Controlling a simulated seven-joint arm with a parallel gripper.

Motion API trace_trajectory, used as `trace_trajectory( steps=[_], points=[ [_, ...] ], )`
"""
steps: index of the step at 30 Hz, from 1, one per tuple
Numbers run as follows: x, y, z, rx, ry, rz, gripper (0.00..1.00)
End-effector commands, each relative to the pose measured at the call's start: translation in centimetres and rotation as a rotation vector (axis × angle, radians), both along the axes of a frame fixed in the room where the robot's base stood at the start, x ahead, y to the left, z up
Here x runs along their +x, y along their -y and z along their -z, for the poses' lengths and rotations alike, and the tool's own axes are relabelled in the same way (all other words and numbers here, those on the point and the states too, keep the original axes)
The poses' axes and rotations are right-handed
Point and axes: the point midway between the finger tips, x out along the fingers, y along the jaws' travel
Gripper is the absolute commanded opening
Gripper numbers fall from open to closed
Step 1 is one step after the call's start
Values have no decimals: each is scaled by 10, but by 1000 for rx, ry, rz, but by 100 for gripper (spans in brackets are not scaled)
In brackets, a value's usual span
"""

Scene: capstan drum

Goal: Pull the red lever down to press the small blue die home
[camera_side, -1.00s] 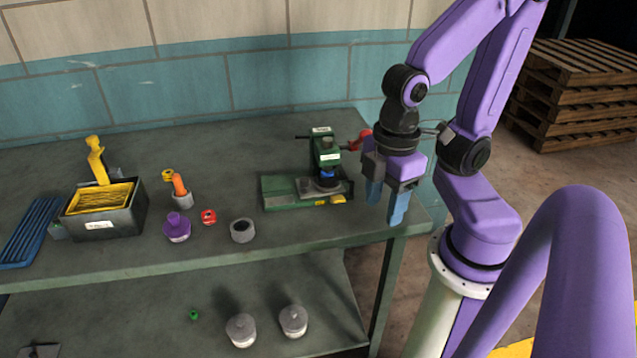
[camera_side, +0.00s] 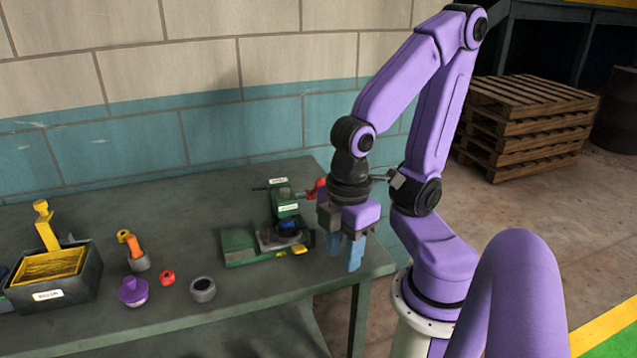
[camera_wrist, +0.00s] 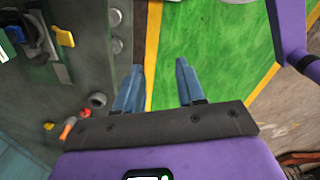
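The green press (camera_side: 284,204) stands near the right end of the workbench on a green base. Its red lever (camera_side: 316,188) sticks out to the right at the top, raised, with its end close behind my gripper. The small blue die (camera_side: 289,223) sits in the press under the head; its lower edge is hard to make out. My gripper (camera_side: 345,252) points down, right of the press, with its two blue fingers apart and empty. In the wrist view the fingers (camera_wrist: 158,88) are spread, with only floor and bench edge between them. The lever cannot be made out there.
Wooden pallets (camera_side: 525,125) stand behind right.

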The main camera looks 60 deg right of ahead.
Motion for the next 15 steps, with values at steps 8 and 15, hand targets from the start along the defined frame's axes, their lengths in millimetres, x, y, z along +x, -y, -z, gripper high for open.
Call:
trace_trajectory(
  steps=[8,15],
  points=[
    [23,-3,-10,-31,-14,85,0],
    [74,0,-32,-95,-58,267,0]
  ],
)
